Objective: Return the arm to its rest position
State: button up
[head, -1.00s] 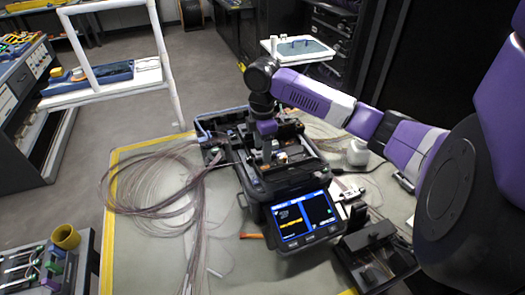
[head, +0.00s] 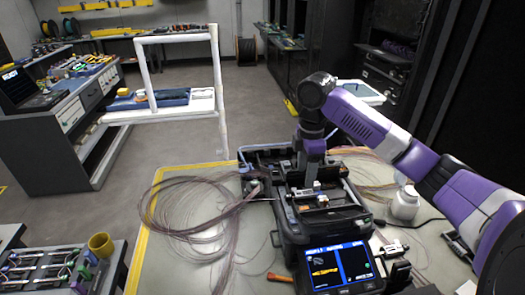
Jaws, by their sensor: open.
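My arm, purple and white with dark joints, reaches in from the right. My gripper (head: 307,187) points down over the open top of the black fusion splicer (head: 288,222). It is small in the picture and partly merges with the splicer's dark parts, and I see nothing held in it. I cannot tell whether it touches the splicer. The splicer's lit screen (head: 337,266) faces the front of the table.
Loose fibre coils (head: 190,210) lie left of the splicer. A white bottle (head: 405,203) stands to the right, below my arm. An orange-handled tool (head: 280,277) lies in front. A white-framed cart (head: 165,108) stands behind at left. Dark cabinets line the right.

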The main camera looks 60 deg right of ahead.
jog(key=w+r+m+t+h, duration=0.1)
jog(key=w+r+m+t, duration=0.2)
jog(key=w, duration=0.5)
jog(key=w+r+t+h, duration=0.1)
jog(key=w+r+t, duration=0.35)
jog(key=w, duration=0.25)
jog(key=w+a+r+m+t+h, duration=0.1)
jog(key=w+a+r+m+t, duration=0.2)
jog(key=w+a+r+t, duration=0.25)
jog(key=w+a+r+m+t, duration=0.35)
jog(key=a+t, duration=0.25)
jog(key=a, duration=0.3)
jog(key=s+a+f+g+y, duration=0.1)
jog(key=s+a+f, duration=0.5)
jog(key=s, duration=0.7)
jog(key=s+a+f+n+g+y, duration=0.1)
jog(key=s+a+f, duration=0.6)
jog(key=s+a, duration=0.3)
jog(key=s+a+f+g+y, duration=0.1)
jog(key=s+a+f, duration=0.5)
jog(key=s, duration=1.1)
jog(key=a+g, duration=0.1)
jog(key=a, duration=0.1)
jog(key=shift+s+a+f, duration=0.3)
jog(key=shift+s+a, duration=0.05)
jog(key=shift+s, duration=0.05)
